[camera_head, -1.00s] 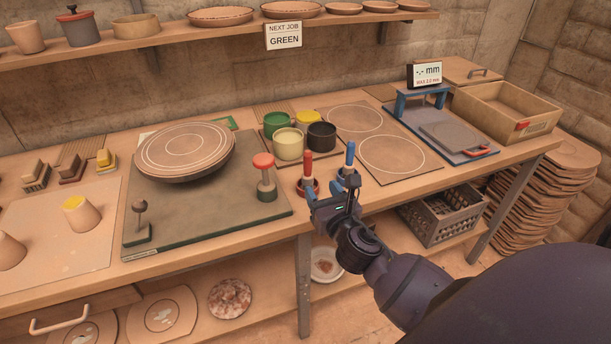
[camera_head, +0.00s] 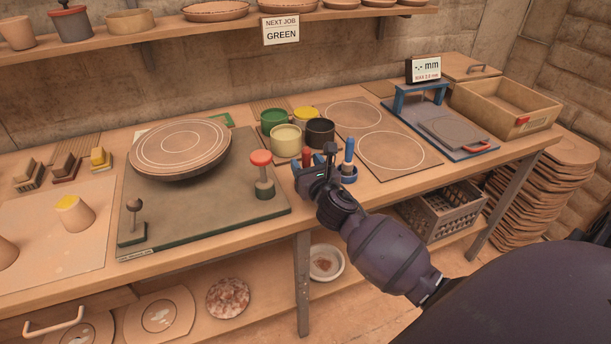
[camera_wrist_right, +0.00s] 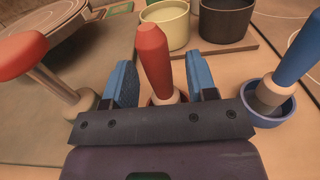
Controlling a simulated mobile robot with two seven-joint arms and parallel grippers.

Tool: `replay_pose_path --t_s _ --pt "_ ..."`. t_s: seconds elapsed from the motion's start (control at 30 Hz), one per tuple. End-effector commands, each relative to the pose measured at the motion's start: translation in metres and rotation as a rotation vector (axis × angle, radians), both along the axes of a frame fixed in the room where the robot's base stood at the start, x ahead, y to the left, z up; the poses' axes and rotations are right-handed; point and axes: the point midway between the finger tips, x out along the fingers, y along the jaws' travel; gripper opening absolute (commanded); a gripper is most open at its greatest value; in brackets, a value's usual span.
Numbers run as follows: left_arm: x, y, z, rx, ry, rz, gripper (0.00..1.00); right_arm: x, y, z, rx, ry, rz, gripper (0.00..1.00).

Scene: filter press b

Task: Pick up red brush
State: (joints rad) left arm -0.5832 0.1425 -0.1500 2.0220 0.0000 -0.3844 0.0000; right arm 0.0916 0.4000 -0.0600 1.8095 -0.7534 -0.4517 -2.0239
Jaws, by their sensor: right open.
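The red brush (camera_head: 307,155) stands upright in its small holder near the front of the table, mostly behind my right gripper in the head view. In the right wrist view the red brush (camera_wrist_right: 154,60) rises between the two blue fingers of my right gripper (camera_wrist_right: 160,82). The gripper is open around it, with a clear gap to the finger on the right. Its lower end and red holder are partly hidden by the gripper body. The blue brush (camera_head: 349,152) stands in a blue holder just to the right. My left gripper is out of view.
A red-topped post (camera_head: 262,172) on the dark press board is close on the left. Green, yellow, cream (camera_head: 286,140) and black (camera_head: 320,133) pots stand just behind. Ringed boards (camera_head: 392,150) lie to the right, and a wooden tray (camera_head: 505,108) beyond.

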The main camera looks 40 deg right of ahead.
Motion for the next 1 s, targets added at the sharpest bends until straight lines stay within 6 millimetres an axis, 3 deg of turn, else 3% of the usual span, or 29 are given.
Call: replay_pose_path --t_s 0.3,0.67,1.0 --pt "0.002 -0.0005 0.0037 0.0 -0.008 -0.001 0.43 0.0056 -0.0014 0.0001 0.001 0.001 0.0 0.52" --pt "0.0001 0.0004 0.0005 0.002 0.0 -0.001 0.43 0.0054 -0.0013 0.0002 0.001 0.0 0.0 0.0" --pt "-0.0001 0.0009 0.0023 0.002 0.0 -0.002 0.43 0.0057 -0.0016 0.0077 0.0 -0.003 0.001 0.0"
